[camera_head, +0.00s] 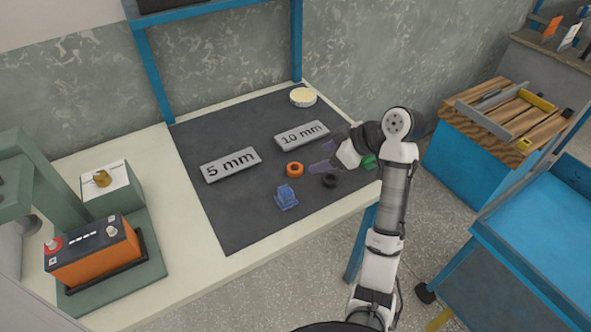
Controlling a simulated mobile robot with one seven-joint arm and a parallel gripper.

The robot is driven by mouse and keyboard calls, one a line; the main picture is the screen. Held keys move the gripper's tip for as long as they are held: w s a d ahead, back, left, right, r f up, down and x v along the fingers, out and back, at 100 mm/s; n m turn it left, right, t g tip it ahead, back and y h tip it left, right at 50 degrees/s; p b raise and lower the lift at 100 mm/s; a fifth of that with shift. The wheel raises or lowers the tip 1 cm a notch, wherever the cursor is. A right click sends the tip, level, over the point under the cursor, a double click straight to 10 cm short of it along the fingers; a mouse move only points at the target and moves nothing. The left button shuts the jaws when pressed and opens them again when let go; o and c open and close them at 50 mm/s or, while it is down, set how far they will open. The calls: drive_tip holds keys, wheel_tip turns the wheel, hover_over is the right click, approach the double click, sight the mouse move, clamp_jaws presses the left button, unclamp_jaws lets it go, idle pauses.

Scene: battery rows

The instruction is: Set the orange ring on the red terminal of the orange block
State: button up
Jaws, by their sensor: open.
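The orange ring (294,169) lies on the dark mat, between the blue piece and the 10 mm plate. The orange block (95,262) is a battery-like box with a black top, on a green base at the lower left. Its red terminal (53,245) is at the left end of the top, and a grey terminal (111,231) is at the right end. Both look bare. My gripper (322,157) is open, just right of the orange ring, with its fingers pointing left towards it. I cannot tell its exact height above the mat.
A black ring (330,181), a blue piece (286,197) and a partly hidden green item (370,162) are near my gripper. Plates marked 5 mm (231,165) and 10 mm (301,135) lie on the mat (240,225). A green frame (50,200) rises beside the orange block.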

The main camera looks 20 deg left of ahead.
sight(302, 175)
drive_tip(key=x, duration=0.2)
drive_tip(key=shift+a+f, duration=0.2)
drive_tip(key=shift+f, duration=0.05)
drive_tip(key=x, duration=0.3)
drive_tip(key=p+x, duration=0.1)
drive_tip(key=shift+s+a+f, duration=0.1)
drive_tip(key=shift+s+a, duration=0.1)
drive_tip(key=shift+s, duration=0.15)
drive_tip(key=shift+a+f, duration=0.3)
drive_tip(key=shift+f, duration=0.1)
drive_tip(key=c, duration=1.1)
drive_tip(key=shift+r, duration=0.15)
drive_tip(key=shift+c, duration=0.2)
